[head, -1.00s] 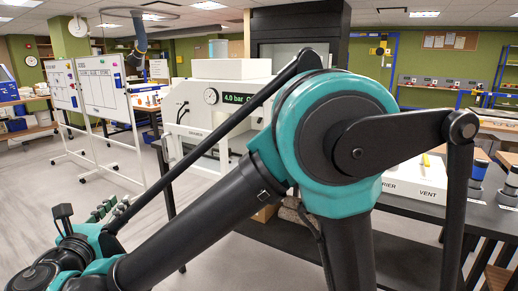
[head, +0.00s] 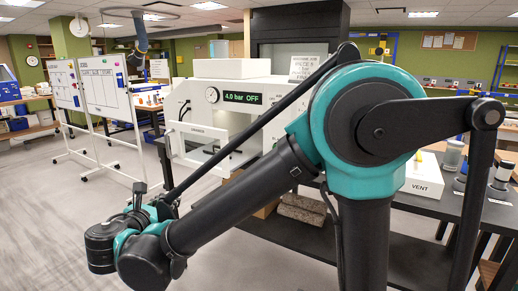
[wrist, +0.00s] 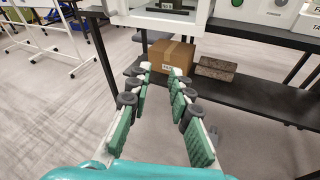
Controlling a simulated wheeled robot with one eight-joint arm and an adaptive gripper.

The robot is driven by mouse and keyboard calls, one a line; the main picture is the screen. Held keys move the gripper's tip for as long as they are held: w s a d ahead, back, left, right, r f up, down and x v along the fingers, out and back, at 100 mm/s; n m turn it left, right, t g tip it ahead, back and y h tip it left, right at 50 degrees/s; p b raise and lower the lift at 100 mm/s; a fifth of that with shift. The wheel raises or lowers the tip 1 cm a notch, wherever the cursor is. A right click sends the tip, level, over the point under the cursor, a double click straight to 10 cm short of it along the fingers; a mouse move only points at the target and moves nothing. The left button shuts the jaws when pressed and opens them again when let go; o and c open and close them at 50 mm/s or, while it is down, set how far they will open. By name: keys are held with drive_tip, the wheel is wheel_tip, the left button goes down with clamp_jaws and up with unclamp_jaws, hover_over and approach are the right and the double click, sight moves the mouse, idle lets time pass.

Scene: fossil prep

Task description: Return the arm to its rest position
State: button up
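My arm (head: 360,130) is teal and black and fills the right half of the head view. Its elbow is raised and the forearm slopes down to the wrist at lower left. My gripper (wrist: 158,75) shows in the wrist view with its green-padded fingers spread apart. Nothing is between the fingers. They point toward the space under the bench, apart from everything there. In the head view the fingers are hidden behind the wrist.
A white cabinet (head: 256,84) reading "4.0 bar OFF" stands on the dark bench behind my arm. Below, a cardboard box (wrist: 172,58) and a stone block (wrist: 215,69) rest on the lower shelf (wrist: 250,92). Whiteboards (head: 103,88) stand at left. The floor (head: 55,215) at left is clear.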

drive_tip(key=w+d+f+m+g+h, duration=0.1)
drive_tip(key=w+d+f+m+g, duration=0.2)
drive_tip(key=d, duration=0.6)
drive_tip(key=w+d+f+m+g+h, duration=0.1)
drive_tip(key=w+d+f+m+g, duration=0.1)
drive_tip(key=d+f+m, duration=0.5)
drive_tip(key=w+d+f+m+g+h, duration=0.1)
drive_tip(key=w+d+f+m+g, duration=0.15)
drive_tip(key=d, duration=0.85)
drive_tip(key=s+d+f+m+g+y, duration=0.2)
drive_tip(key=s+d+f+m, duration=0.3)
drive_tip(key=d+m, duration=0.3)
drive_tip(key=s+d+f+m+g+y, duration=0.2)
drive_tip(key=s+d+f+m, duration=0.4)
drive_tip(key=d+m, duration=0.3)
drive_tip(key=m, duration=0.2)
drive_tip(key=shift+s+m+y, duration=0.3)
drive_tip(key=shift+s+m, duration=0.05)
drive_tip(key=shift+s, duration=0.05)
